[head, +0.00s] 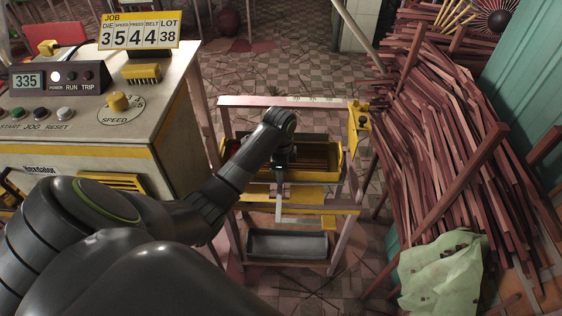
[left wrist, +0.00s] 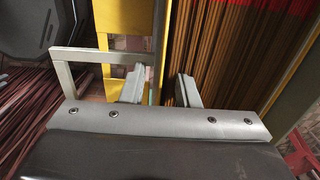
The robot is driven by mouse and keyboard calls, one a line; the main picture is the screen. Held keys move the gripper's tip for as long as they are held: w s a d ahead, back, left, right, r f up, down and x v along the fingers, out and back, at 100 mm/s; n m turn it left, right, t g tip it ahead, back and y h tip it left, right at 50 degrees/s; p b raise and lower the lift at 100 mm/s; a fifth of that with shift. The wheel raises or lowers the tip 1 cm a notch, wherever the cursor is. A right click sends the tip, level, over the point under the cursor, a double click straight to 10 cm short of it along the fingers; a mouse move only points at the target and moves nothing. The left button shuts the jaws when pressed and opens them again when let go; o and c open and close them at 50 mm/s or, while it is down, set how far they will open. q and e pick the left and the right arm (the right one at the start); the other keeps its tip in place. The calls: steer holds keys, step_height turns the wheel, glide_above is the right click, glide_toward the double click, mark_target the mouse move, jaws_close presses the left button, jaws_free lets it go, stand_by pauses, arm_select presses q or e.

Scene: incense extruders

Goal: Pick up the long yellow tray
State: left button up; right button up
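The long yellow tray (head: 322,176) lies across the upper part of a metal stand in the head view, with brown sticks (left wrist: 222,50) inside it. My left gripper (head: 281,178) reaches down over the tray's near side, partly hiding it. In the left wrist view, my left gripper's two fingers (left wrist: 159,90) are apart, with the tray's thin yellow wall (left wrist: 160,50) between them and the sticks behind the right finger. Whether either finger touches the wall is unclear. My right gripper is not in view.
The stand (head: 345,205) has a yellow-edged lower level and a grey tray (head: 287,243) below. A control cabinet (head: 165,100) stands at left. A large heap of reddish sticks (head: 440,130) lies at right, with a pale green cloth (head: 440,270) in front. Tiled floor shows behind the stand.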

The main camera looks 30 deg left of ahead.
arm_select(q)
steer(key=shift+f, duration=0.25)
jaws_close()
steer(key=shift+r, duration=0.1)
stand_by(1.2)
